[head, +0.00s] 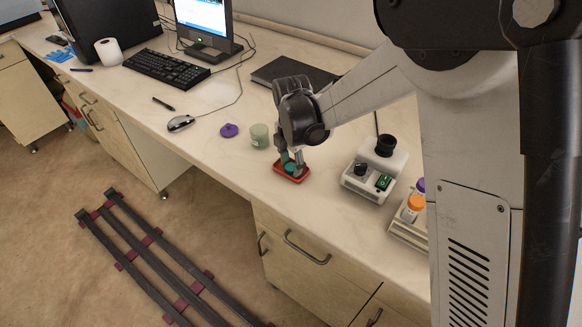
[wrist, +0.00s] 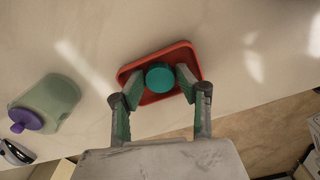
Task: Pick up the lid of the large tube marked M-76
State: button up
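A round teal lid (head: 290,168) lies in a small red tray (head: 303,178) on the bench. In the wrist view the teal lid (wrist: 161,77) is inside the red tray (wrist: 153,97). My gripper (head: 292,162) points down over the tray. In the wrist view its green-padded fingers (wrist: 159,76) stand on either side of the lid, with narrow gaps showing, so it looks open. A tube rack (head: 405,232) stands at the right, holding a tube with an orange cap (head: 415,202) and one with a purple cap (head: 421,185). No M-76 marking is readable.
A white device with a black top (head: 376,170) stands to the right. A mouse (head: 181,123), keyboard (head: 166,68) and dark flat case (head: 294,70) lie farther off.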

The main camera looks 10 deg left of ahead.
jog(key=shift+c, duration=0.9)
jog(key=shift+r, duration=0.15)
